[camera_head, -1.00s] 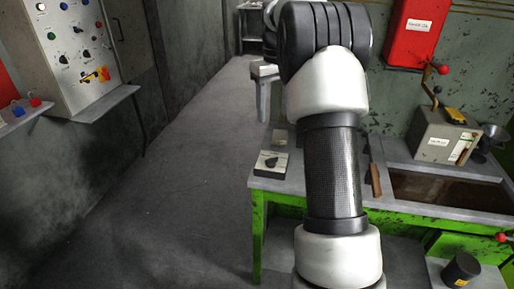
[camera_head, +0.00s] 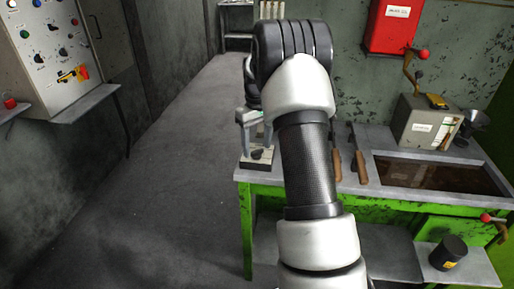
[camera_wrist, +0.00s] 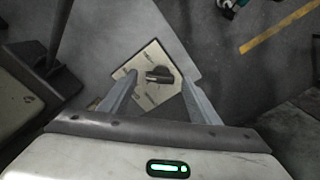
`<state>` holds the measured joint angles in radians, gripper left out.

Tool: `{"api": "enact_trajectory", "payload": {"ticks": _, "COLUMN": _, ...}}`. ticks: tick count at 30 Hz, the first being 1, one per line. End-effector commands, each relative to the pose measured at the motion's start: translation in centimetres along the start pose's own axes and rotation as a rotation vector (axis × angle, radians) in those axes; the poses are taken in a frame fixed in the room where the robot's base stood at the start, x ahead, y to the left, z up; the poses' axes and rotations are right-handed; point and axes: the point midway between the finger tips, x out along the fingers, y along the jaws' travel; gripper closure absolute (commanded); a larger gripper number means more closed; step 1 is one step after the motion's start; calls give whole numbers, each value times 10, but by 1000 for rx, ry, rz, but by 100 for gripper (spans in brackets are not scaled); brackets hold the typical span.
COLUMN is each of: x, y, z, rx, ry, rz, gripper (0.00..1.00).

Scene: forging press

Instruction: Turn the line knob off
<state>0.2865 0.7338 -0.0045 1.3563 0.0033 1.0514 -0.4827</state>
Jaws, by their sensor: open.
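A small black knob (camera_head: 257,155) sits on a cream square plate (camera_head: 250,165) at the near left corner of the green-framed bench. My gripper (camera_head: 256,140) points down over it, partly hidden behind my arm. In the wrist view the knob (camera_wrist: 160,74) lies between the two open fingers of my gripper (camera_wrist: 158,84), and its grip bar runs roughly across the picture. I see a gap between each finger and the knob. The lettering on the plate (camera_wrist: 150,95) is too small to read. I cannot tell how high the fingertips are above the plate.
Tools with brown handles (camera_head: 360,168) lie on the bench right of my arm. Further right are a sunken trough (camera_head: 440,178) and a grey box with a lever (camera_head: 425,122). A control panel (camera_head: 45,50) is on the left wall. The floor left of the bench is clear.

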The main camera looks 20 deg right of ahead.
Motion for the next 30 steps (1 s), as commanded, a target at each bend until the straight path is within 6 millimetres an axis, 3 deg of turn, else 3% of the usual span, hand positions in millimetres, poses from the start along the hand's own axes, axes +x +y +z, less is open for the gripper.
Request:
{"api": "enact_trajectory", "payload": {"ticks": 11, "x": 8, "y": 0, "z": 0, "rx": 0, "ry": 0, "rz": 0, "gripper": 44}}
{"api": "enact_trajectory", "payload": {"ticks": 14, "x": 8, "y": 0, "z": 0, "rx": 0, "ry": 0, "rz": 0, "gripper": 56}}
{"api": "enact_trajectory", "payload": {"ticks": 19, "x": 8, "y": 0, "z": 0, "rx": 0, "ry": 0, "rz": 0, "gripper": 84}}
{"api": "enact_trajectory", "payload": {"ticks": 30, "x": 7, "y": 0, "z": 0, "rx": 63, "ry": 0, "rz": 0, "gripper": 85}}
